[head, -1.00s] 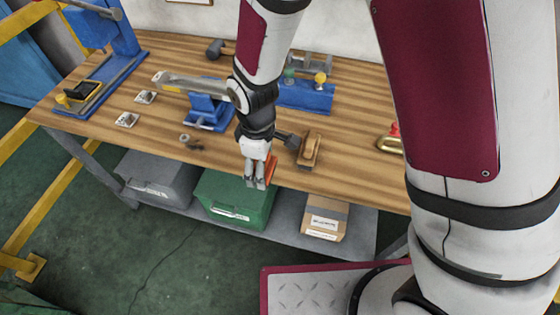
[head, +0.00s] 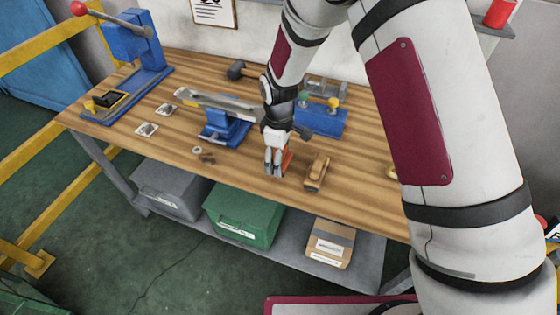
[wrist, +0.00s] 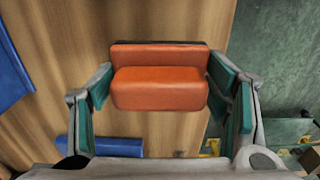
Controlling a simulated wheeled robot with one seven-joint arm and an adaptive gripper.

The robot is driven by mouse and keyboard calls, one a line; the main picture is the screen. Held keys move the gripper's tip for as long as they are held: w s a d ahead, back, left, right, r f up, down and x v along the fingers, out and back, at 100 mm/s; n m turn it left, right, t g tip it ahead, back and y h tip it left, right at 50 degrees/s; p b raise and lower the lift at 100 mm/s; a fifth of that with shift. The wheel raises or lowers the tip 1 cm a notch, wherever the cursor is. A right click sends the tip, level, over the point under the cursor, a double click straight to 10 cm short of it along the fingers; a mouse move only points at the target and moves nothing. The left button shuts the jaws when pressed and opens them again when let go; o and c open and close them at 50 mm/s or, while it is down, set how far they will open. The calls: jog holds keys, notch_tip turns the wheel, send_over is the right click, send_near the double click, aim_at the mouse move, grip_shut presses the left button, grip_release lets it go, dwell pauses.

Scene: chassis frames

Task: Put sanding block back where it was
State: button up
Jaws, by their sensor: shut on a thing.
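The sanding block is an orange block with a dark edge along its far side. In the wrist view the sanding block (wrist: 160,88) sits between the two green-padded fingers of my gripper (wrist: 165,95), which is shut on it. In the head view my gripper (head: 274,168) points down at the front part of the wooden workbench (head: 345,195). The orange sanding block (head: 287,160) shows only partly behind the fingers. I cannot tell whether the block touches the bench top.
A wooden plane (head: 317,172) lies just right of my gripper. A blue vise (head: 222,125) stands to the left, and a blue rack (head: 325,120) stands behind. Small nuts (head: 203,153) lie left of my gripper. A green bin (head: 243,217) sits on the shelf below.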

jog(key=shift+w, duration=0.25)
jog(key=shift+w+f+p, duration=0.2)
jog(key=shift+f+p, duration=0.05)
jog(key=shift+f, duration=0.65)
jog(key=shift+w+f+p, duration=0.2)
jog(key=shift+f, duration=0.7)
jog(key=shift+f, duration=0.1)
jog(key=o, duration=1.3)
